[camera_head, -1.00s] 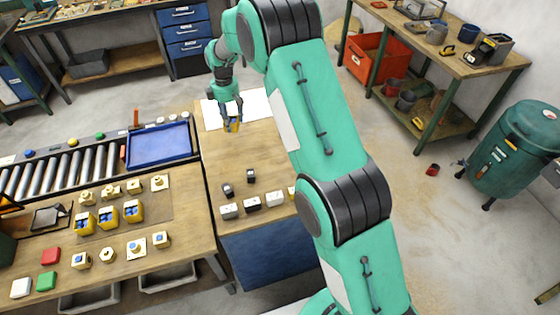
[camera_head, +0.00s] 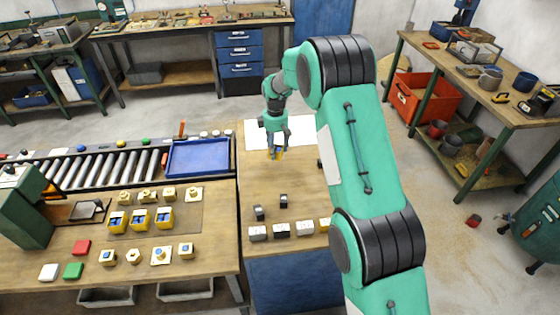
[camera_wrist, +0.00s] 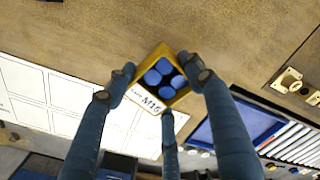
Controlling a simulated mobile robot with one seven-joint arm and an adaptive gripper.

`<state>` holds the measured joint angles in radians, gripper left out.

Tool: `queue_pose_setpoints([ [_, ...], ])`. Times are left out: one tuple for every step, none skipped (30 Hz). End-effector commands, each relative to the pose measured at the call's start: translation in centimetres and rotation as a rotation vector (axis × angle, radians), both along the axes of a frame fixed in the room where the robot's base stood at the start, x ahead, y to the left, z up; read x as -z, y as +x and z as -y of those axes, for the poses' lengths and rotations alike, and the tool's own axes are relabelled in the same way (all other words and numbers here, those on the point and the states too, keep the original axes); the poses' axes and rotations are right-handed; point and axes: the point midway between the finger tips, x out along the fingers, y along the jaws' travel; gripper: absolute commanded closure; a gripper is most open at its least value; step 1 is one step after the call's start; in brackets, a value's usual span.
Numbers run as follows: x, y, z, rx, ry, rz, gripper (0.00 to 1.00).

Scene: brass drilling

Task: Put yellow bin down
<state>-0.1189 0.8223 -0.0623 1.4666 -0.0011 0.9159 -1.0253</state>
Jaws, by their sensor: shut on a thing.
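The yellow bin (camera_wrist: 160,79) is between the fingers of my gripper (camera_wrist: 162,85) in the wrist view. It holds several blue round pieces and has a white label reading "M16". My gripper is shut on it, with fingers on both sides and one at the label side. In the head view my gripper (camera_head: 276,148) is over the wooden bench, near the front edge of a white sheet, and only a small part of the bin (camera_head: 277,154) shows below it. I cannot tell whether the bin touches the bench.
The white sheet (camera_head: 297,130) lies on the bench (camera_head: 297,186). A blue tray (camera_head: 199,156) is to the left, beside a roller conveyor (camera_head: 95,168). Three similar yellow bins (camera_head: 140,220) stand on the left table. Small black and white parts (camera_head: 281,230) line the bench's front.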

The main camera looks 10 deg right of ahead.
Motion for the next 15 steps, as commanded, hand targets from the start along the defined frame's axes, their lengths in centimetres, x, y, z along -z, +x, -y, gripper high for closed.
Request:
queue_pose_setpoints([
  [0.64, 0.02, 0.0, 0.0, 0.0, 0.001, 0.75],
  [0.9, 0.05, -0.01, 0.0, 0.0, 0.001, 0.75],
  [1.17, 0.07, -0.01, 0.0, 0.0, 0.002, 0.75],
  [1.33, 0.07, -0.01, 0.0, 0.0, 0.002, 0.75],
  [1.44, 0.07, -0.01, 0.0, 0.0, 0.002, 0.75],
  [1.52, 0.08, -0.01, 0.0, 0.0, 0.002, 0.75],
  [1.54, 0.08, -0.01, 0.0, 0.0, 0.002, 0.75],
  [1.54, 0.08, -0.01, 0.0, 0.0, 0.002, 0.75],
  [1.52, 0.08, -0.01, 0.0, 0.0, 0.002, 0.75],
  [1.51, 0.08, -0.01, 0.0, 0.0, 0.002, 0.75],
  [1.51, 0.08, -0.01, 0.0, 0.0, 0.002, 0.75],
  [1.51, 0.08, -0.01, 0.0, 0.0, 0.002, 0.75],
  [1.5, 0.08, -0.01, 0.0, 0.0, 0.002, 0.75],
  [1.52, 0.08, -0.01, 0.0, 0.0, 0.002, 0.75],
  [1.58, 0.07, -0.01, 0.0, 0.0, 0.002, 0.75],
])
